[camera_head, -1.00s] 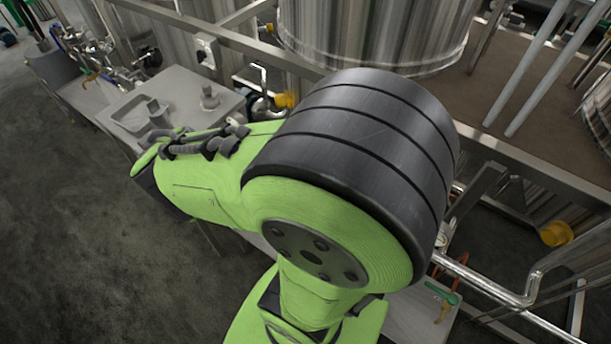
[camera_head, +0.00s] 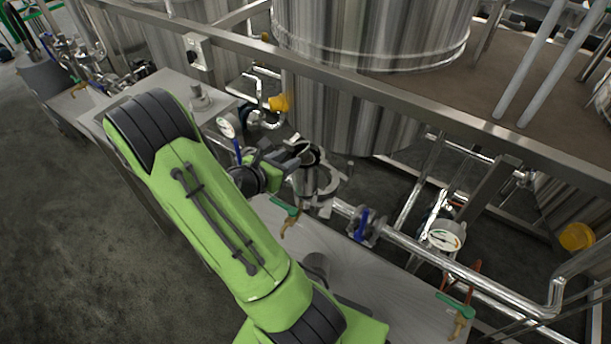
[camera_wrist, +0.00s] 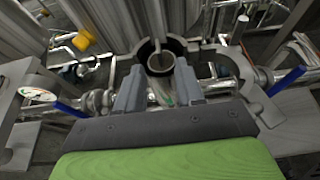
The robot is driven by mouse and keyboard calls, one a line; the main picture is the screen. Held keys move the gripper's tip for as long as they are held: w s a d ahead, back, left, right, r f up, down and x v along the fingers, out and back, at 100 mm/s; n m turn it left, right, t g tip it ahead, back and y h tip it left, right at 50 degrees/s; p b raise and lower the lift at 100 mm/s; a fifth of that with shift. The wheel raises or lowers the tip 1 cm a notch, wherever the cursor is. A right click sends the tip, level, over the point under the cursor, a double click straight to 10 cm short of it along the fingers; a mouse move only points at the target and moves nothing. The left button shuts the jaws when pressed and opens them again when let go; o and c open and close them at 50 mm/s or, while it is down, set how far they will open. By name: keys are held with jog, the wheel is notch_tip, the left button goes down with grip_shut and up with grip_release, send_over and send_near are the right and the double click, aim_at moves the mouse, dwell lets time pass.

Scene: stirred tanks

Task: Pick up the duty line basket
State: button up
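A round, open-topped metal housing (camera_wrist: 143,48) with a dark inner wall stands on the pipe line in the wrist view. Inside it is a smaller round piece with a thin bar across its top, which looks like the duty line basket (camera_wrist: 160,63). My gripper (camera_wrist: 159,82) points at the housing. Its two grey fingers are apart, one on each side of the basket's line. I cannot tell whether they touch anything. In the head view my gripper (camera_head: 298,158) is at the strainer body (camera_head: 318,188), and the basket cannot be made out there.
A flat ring (camera_wrist: 232,66) lies right of the housing. Blue-handled valves (camera_wrist: 289,80) flank it. A pressure gauge (camera_head: 444,240) and green-handled valves (camera_head: 287,208) stand near the pipes. A steel rail (camera_head: 400,98) and large tanks (camera_head: 370,35) are behind. Open floor (camera_head: 70,230) lies left.

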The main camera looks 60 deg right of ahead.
aim_at(304, 151)
jog(key=b+x, duration=0.1)
jog(key=x, duration=0.4)
jog(key=b+x, duration=0.1)
jog(key=x, duration=0.4)
jog(key=shift+w+d+f, duration=0.2)
jog(key=shift+f, duration=0.1)
jog(key=shift+a+r, duration=0.1)
jog(key=shift+c, duration=0.3)
grip_shut()
dwell(0.4)
